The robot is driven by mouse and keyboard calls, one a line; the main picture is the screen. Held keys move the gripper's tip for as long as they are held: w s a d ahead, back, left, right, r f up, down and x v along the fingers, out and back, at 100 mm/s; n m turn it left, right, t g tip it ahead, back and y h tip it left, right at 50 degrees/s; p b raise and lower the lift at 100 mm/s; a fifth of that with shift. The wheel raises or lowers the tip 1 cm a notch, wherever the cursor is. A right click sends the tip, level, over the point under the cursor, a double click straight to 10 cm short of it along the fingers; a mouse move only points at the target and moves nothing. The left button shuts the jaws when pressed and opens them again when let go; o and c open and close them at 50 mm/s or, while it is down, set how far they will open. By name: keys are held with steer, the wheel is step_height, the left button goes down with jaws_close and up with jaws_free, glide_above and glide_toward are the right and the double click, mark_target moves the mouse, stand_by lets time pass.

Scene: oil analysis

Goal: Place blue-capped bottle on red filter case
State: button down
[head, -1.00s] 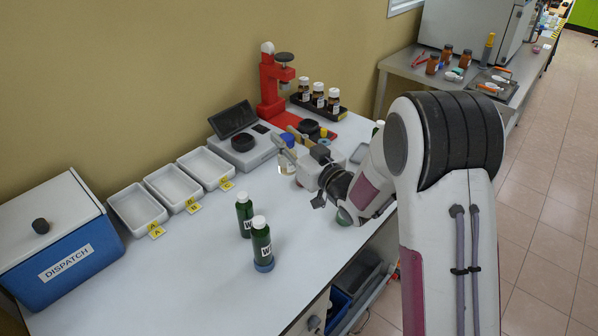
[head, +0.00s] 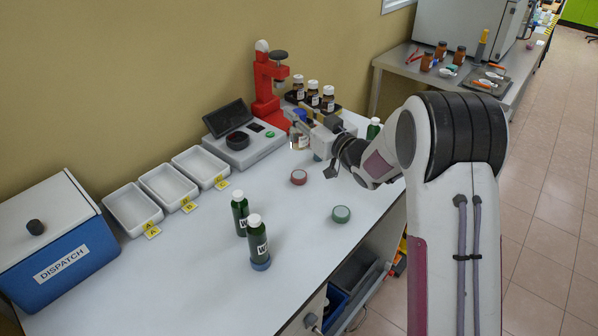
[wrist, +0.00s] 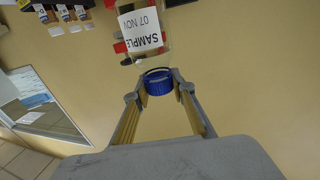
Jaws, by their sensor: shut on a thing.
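My gripper (head: 303,122) is shut on the blue cap of a clear sample bottle (head: 299,142). In the wrist view the blue cap (wrist: 158,86) sits between the fingertips, with the white "SAMPLE" label (wrist: 140,30) beyond it. The bottle looks upright and held above the bench. The red filter case (head: 298,177), a small round disc, lies on the white bench just below and in front of the bottle in the head view. The bottle and the case are apart.
A green round case (head: 341,214) lies to the right. Two green white-capped bottles (head: 258,238) stand left, one on a blue case (head: 261,264). The scale (head: 255,150) and red press (head: 268,85) stand behind. Bench around the red case is clear.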

mark_target(304, 149)
steer(key=shift+f, duration=3.1)
steer(key=shift+f, duration=1.9)
steer(key=shift+f, duration=0.15)
steer(key=c, duration=1.7)
jaws_free()
steer(key=v, duration=1.2)
